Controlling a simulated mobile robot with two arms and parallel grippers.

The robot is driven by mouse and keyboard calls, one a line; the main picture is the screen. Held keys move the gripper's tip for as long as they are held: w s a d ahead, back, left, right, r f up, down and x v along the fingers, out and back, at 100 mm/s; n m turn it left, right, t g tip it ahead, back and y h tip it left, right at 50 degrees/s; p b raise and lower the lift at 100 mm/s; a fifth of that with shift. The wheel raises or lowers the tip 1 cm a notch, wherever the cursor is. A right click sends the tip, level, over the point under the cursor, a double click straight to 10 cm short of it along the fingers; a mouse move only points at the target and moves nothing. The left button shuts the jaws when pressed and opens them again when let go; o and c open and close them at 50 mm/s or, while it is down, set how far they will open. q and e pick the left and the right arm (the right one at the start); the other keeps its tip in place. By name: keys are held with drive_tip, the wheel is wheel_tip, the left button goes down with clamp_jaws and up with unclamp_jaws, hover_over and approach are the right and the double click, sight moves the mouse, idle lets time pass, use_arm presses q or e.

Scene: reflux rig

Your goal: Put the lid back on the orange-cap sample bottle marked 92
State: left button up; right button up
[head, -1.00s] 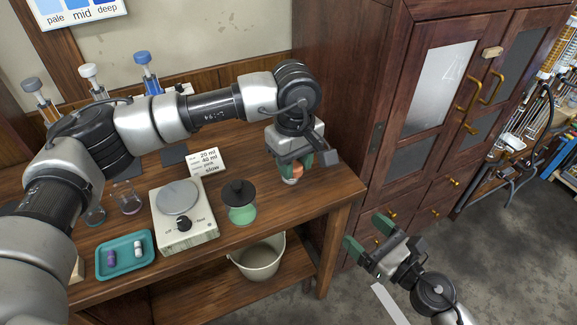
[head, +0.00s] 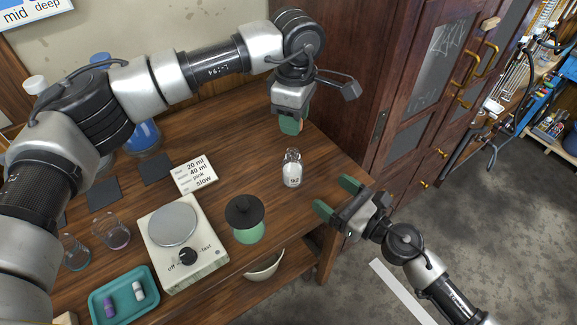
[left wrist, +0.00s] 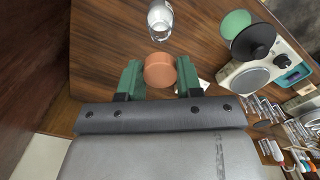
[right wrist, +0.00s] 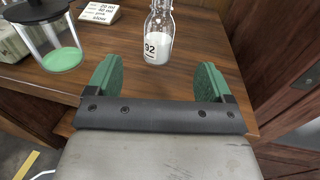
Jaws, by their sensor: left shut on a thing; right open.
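The sample bottle (head: 292,172) stands upright and uncapped near the table's right end, with white contents. In the right wrist view the bottle (right wrist: 158,40) shows the mark 92. Its open mouth faces up in the left wrist view (left wrist: 160,18). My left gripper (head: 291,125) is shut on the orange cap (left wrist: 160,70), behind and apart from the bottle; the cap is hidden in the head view. My right gripper (head: 336,198) is open and empty at the table's right edge, its fingers pointing toward the bottle but not around it.
A black-lidded jar with green contents (head: 245,220) stands left of the bottle, beside a stirrer plate (head: 172,228). A note card (head: 195,174) lies behind. A teal tray (head: 124,296) holds small vials. A wooden cabinet (head: 400,130) rises at right. Table around the bottle is clear.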

sight(301, 171)
use_arm(q)
drive_tip(key=shift+s+d, duration=0.1)
use_arm(e)
drive_tip(key=x, duration=1.2)
use_arm(q)
drive_tip(key=shift+a, duration=0.2)
use_arm(e)
drive_tip(key=c, duration=1.4)
use_arm(q)
drive_tip(key=shift+d+f, duration=0.1)
drive_tip(key=shift+f, duration=2.4)
drive_tip(key=shift+f, duration=0.9)
drive_tip(key=shift+f, duration=0.55)
